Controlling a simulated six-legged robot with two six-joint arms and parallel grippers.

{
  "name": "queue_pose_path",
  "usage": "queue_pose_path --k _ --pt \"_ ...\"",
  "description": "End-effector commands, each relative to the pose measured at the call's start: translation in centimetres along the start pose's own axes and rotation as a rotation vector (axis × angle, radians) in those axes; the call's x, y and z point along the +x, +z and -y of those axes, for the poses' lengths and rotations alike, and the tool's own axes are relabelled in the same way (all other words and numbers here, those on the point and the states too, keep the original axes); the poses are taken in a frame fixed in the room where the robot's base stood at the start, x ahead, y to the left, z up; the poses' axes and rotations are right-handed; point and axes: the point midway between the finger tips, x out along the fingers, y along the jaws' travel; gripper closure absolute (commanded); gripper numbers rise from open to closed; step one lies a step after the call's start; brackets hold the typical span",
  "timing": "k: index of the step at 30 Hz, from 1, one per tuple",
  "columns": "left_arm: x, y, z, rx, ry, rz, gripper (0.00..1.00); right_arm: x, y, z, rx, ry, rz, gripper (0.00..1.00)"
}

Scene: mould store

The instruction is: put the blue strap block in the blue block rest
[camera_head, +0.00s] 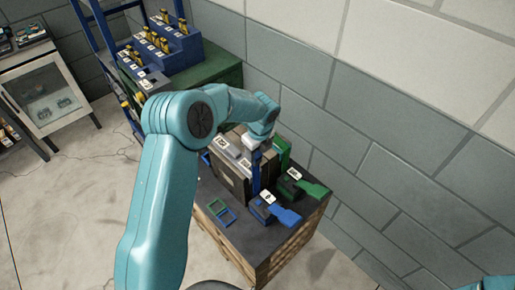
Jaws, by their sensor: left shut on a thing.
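My left gripper (254,147) is over the front top edge of the dark mould (229,180) on the pallet-like stand. It is shut on what looks like the blue strap block (256,175), an upright blue piece against the mould's front right corner. The fingertips and the top of the block are partly hidden, and I cannot tell whether the block is lifted clear. A small blue frame (229,217), which looks like the blue block rest, lies on the dark top in front of the mould. It looks empty. My right gripper is not in view.
A green frame (215,206) adjoins the blue one. A blue labelled lever clamp (287,216) and a green one (315,190) lie right of the mould. A green upright piece (283,151) stands behind, near the block wall.

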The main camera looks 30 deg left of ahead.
Motion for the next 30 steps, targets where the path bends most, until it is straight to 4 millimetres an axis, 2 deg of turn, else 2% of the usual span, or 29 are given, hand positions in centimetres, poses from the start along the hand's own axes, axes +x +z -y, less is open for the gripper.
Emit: queue_pose_path --k 30 --pt "0.4 1.9 -8.1 -0.002 0.0 0.001 0.89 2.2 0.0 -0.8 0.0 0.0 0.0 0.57"
